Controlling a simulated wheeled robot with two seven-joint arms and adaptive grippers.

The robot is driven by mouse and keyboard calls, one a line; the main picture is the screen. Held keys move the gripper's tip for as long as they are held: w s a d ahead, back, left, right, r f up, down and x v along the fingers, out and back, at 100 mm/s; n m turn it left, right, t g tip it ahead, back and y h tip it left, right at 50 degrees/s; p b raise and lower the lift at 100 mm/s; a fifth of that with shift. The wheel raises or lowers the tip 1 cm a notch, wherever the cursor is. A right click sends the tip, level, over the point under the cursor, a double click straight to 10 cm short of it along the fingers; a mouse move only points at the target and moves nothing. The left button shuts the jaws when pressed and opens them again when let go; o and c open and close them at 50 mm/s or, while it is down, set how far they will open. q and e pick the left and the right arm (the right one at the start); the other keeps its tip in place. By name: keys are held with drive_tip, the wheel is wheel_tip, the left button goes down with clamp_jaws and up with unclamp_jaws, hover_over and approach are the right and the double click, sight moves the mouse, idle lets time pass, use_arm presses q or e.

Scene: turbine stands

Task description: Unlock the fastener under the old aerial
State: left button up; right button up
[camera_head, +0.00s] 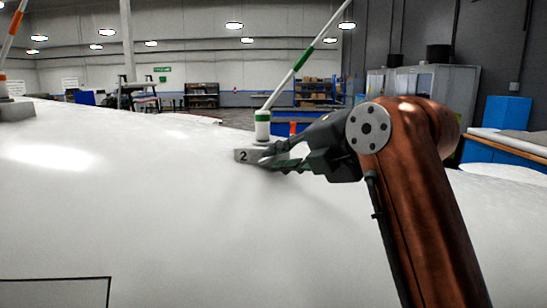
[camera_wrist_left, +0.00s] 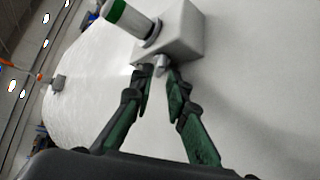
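A white aerial with green bands (camera_head: 263,124) leans up to the right from a grey block marked 2 (camera_head: 243,156). In the left wrist view the aerial's base (camera_wrist_left: 128,16) sits on the same block (camera_wrist_left: 185,32). A small light-grey fastener (camera_wrist_left: 161,66) sticks out of the block's lower side. My left gripper (camera_head: 264,160) is at the block's front edge. In the left wrist view its fingertips (camera_wrist_left: 159,72) lie on either side of the fastener. I cannot tell whether they press on it. My right gripper is not in view.
The block stands on a large curved white surface (camera_head: 150,200), mostly clear. A second grey block (camera_head: 15,110) with an orange-and-white aerial (camera_head: 12,35) stands at the far left. Shelves, cabinets and a blue bin (camera_head: 507,117) are in the background.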

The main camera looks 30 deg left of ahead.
use_arm(q)
drive_tip(key=shift+x, duration=0.9)
drive_tip(key=shift+c, duration=0.2)
clamp_jaws()
